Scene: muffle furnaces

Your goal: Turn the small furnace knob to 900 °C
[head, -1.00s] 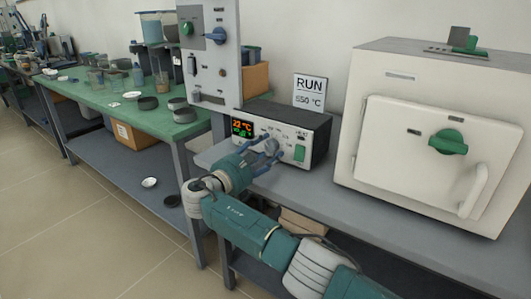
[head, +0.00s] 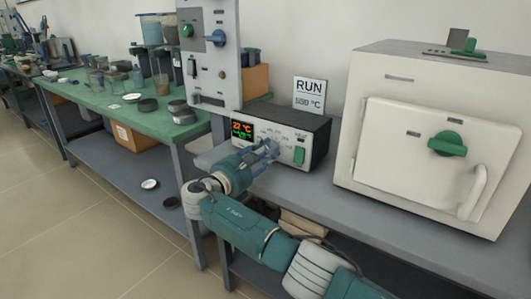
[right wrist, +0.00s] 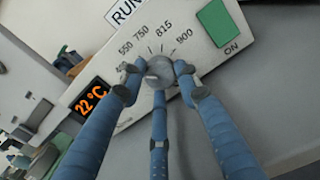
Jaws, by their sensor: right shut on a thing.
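The small furnace control box (head: 312,132) stands on the grey bench, its white front panel facing me. In the right wrist view its round grey knob (right wrist: 159,71) sits below a dial marked 550, 750, 815 and 900. I cannot tell for sure which mark the knob points at. My right gripper (head: 270,148) is shut on the knob; in the right wrist view its blue fingers (right wrist: 158,80) hold it from the left, right and below. The display (right wrist: 91,99) reads 22 °C in orange; a green line under it is too small to read. My left gripper is not in view.
A green ON switch (right wrist: 218,22) is right of the dial. A RUN sign (head: 309,92) stands behind the box. The large white furnace (head: 413,160) with a green knob is at right. A grey switch panel (head: 211,60) rises at left.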

